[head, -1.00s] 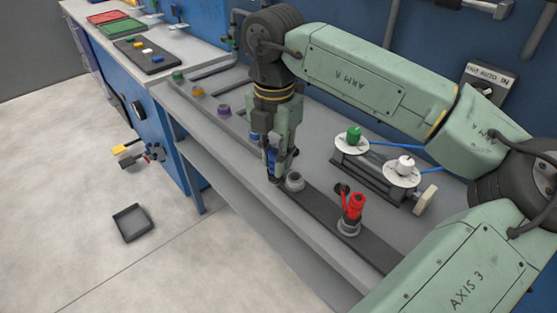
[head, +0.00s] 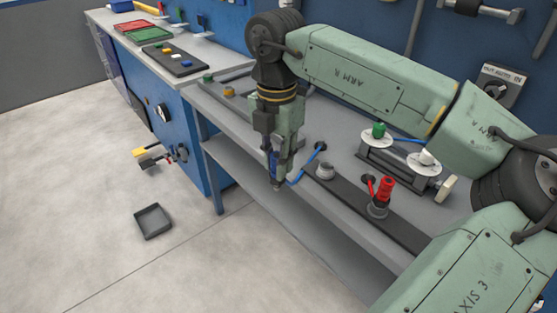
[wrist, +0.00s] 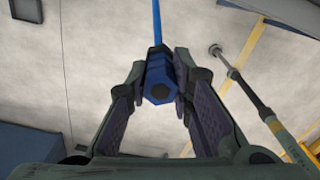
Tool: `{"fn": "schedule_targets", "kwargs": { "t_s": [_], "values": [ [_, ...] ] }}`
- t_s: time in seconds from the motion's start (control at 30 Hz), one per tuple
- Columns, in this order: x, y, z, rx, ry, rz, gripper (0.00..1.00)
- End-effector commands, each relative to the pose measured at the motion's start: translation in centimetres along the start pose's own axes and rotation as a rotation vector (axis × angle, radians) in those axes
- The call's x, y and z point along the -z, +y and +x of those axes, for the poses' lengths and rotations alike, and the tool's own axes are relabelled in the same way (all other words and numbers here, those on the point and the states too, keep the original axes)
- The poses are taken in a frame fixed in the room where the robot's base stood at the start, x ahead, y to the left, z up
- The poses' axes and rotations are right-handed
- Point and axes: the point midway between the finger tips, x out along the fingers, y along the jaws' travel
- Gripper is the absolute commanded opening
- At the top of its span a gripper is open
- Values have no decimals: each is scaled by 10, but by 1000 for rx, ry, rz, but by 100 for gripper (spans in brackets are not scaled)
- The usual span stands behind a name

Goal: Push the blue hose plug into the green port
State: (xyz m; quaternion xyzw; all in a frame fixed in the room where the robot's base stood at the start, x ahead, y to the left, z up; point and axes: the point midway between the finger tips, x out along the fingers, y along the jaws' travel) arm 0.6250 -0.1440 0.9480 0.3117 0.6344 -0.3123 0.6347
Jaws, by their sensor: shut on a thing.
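My gripper (head: 277,178) is shut on the blue hose plug (head: 274,162), which points downward just off the bench's front edge. In the wrist view my gripper (wrist: 160,90) has the blue plug (wrist: 158,82) between its two dark pads. A blue hose (head: 307,165) runs from the plug to a dark hole in the bench; it also shows in the wrist view (wrist: 157,22). The green port (head: 208,78) is at the far left end of the row on the bench, well away from the plug.
A yellow port (head: 229,91) is next to the green one; my arm hides part of the row. A grey port (head: 325,171) stands empty, and a red plug (head: 386,188) stands upright nearby. A two-reel stand (head: 400,165) is behind.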

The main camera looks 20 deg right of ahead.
Motion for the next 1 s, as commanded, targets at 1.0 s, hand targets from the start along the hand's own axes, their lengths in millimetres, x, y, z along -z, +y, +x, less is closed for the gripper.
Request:
{"fn": "schedule_targets", "kwargs": {
  "t_s": [1.0],
  "values": [
    [0,0,-46,-1,-1,1,0]
  ]
}}
